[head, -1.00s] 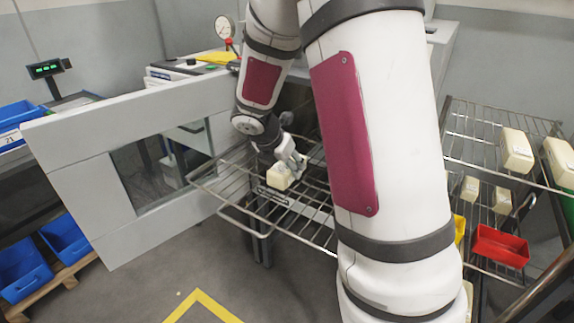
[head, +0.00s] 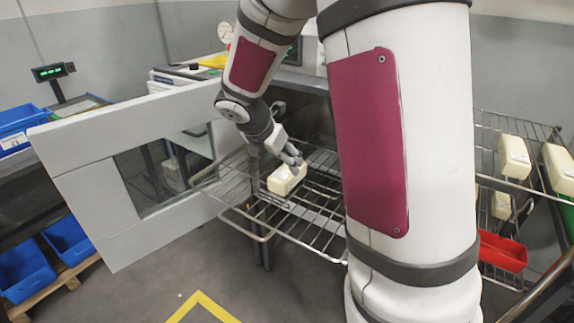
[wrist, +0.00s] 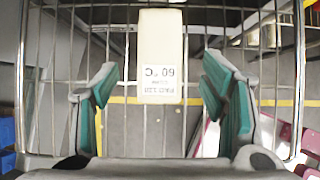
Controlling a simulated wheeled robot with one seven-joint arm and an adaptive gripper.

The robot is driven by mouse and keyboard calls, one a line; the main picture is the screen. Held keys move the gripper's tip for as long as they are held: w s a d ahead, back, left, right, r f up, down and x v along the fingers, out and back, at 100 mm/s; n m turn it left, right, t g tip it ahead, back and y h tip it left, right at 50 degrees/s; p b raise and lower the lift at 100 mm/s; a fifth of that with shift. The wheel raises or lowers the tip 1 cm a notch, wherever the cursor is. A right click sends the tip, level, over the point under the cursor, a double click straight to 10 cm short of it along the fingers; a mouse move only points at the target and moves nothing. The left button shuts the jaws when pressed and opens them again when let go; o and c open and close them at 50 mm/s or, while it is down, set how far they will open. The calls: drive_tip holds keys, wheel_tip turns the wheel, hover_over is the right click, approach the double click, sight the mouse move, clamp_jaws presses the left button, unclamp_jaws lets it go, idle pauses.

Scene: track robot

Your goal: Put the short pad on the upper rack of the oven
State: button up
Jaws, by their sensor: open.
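The pad, a cream block (head: 285,180) with printed text on its face, lies on a wire rack (head: 313,215) extending out of the open oven (head: 300,82). My gripper (head: 294,161) is just above and behind the pad's far right end in the head view. In the wrist view the pad (wrist: 161,50) lies between and ahead of the open fingers (wrist: 160,85), with gaps on both sides and its text upside down. The fingers are empty. My arm hides much of the oven's interior and right side, so I cannot tell the rack's level for certain.
The oven door (head: 130,180) stands open at left. At right, a wire shelf (head: 490,125) holds several cream blocks (head: 514,157) and a red bin (head: 502,251). Blue bins (head: 25,272) stand at far left. The floor in front is clear.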

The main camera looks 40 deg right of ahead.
drive_tip(key=s+a+r+m+y, duration=0.2)
drive_tip(key=s+a+r+m, duration=0.6)
drive_tip(key=s+r+m, duration=0.45)
drive_tip(key=s+a+m+y, duration=0.2)
drive_tip(key=s+a+m, duration=0.2)
drive_tip(key=s, duration=0.3)
drive_tip(key=s+a+f+m+t+y, duration=0.1)
drive_tip(key=s+a+m+y, duration=0.1)
drive_tip(key=s+a+m, duration=0.3)
drive_tip(key=s, duration=0.3)
drive_tip(key=shift+s+a+f+m+p, duration=0.15)
drive_tip(key=shift+f+m+p, duration=0.15)
drive_tip(key=shift+m+p, duration=0.05)
drive_tip(key=shift+r, duration=0.1)
wheel_tip(320, 180, up, 3)
drive_tip(key=p, duration=0.2)
drive_tip(key=shift+r+t+p, duration=0.1)
drive_tip(key=shift+t+p, duration=0.2)
drive_tip(key=shift+t, duration=0.1)
drive_tip(key=shift+c, duration=0.2)
